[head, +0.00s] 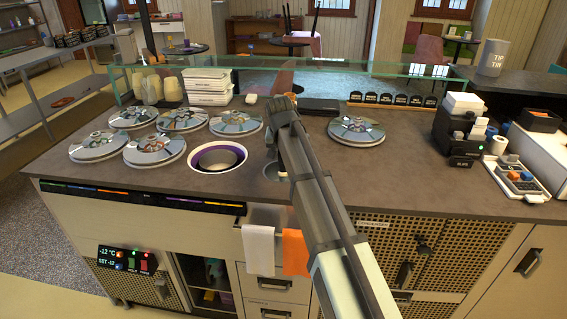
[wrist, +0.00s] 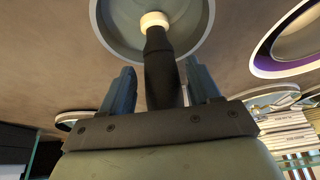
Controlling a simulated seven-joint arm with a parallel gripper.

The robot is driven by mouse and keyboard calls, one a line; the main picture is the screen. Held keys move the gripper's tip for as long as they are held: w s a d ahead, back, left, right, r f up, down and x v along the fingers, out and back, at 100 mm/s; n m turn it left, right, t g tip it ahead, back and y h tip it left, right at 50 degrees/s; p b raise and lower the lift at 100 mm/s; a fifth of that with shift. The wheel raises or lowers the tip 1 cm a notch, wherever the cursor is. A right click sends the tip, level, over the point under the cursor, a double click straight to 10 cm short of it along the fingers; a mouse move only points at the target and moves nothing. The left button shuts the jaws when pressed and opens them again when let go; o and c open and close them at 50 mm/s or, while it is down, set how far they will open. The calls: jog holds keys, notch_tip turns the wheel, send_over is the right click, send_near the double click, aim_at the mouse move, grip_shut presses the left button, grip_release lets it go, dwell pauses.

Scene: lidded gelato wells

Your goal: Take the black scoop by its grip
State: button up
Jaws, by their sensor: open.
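The black scoop's grip (wrist: 160,65) shows in the wrist view, with a cream-coloured collar (wrist: 154,20) at its far end. It points into a round grey well (wrist: 107,22) in the counter. My gripper (wrist: 161,88) is open, with one blue-grey finger on each side of the black grip. A gap shows on the left; the right finger is closer, and I cannot tell if it touches. In the head view, my arm hides most of the small round well (head: 280,178); I cannot make out the scoop there.
An open well with a purple inside (head: 218,157) lies just left. Several lidded wells (head: 155,150) fill the left; another lid (head: 356,131) is to the right. A glass guard (head: 340,68) runs along the back. Orange (head: 295,252) and white (head: 258,250) cloths hang in front.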

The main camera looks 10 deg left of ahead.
jog(key=shift+x, duration=0.75)
jog(key=shift+c, duration=0.4)
grip_shut()
